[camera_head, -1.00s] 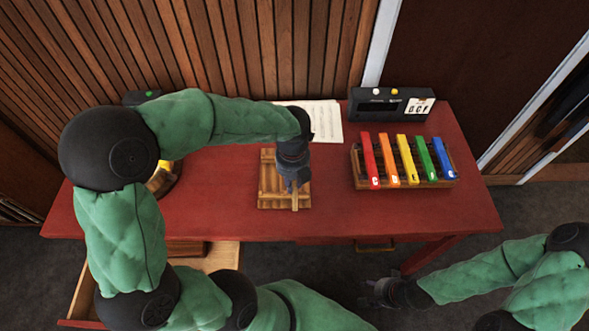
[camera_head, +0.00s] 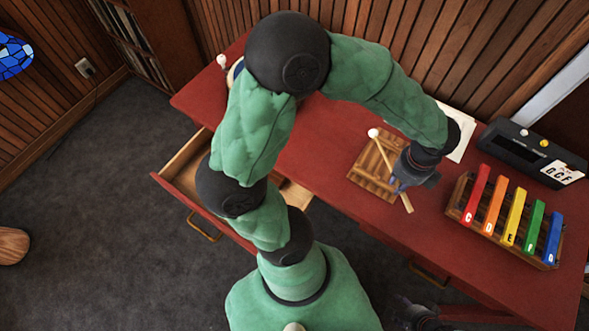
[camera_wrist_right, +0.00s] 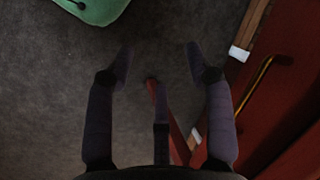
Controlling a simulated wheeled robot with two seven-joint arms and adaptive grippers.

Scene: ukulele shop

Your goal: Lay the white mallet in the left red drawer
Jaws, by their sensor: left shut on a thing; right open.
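The white mallet (camera_head: 384,151) has a round white head and a pale wooden stick. It is at the slatted wooden rack (camera_head: 358,178) on the red table; I cannot tell whether it still touches the rack. My left gripper (camera_head: 398,185) is shut on the stick, near its lower end, and hides part of it. The left red drawer (camera_head: 176,196) is pulled out at the table's front left. My left arm covers part of its opening. My right gripper is open and empty below the table front in the right wrist view (camera_wrist_right: 160,66).
A xylophone with coloured bars (camera_head: 512,215) stands right of the rack, with a black box (camera_head: 520,150) behind it. Sheet paper (camera_head: 464,130) lies behind my left wrist. Another white ball (camera_head: 221,61) shows at the table's far left. A closed drawer has a brass handle (camera_head: 428,276).

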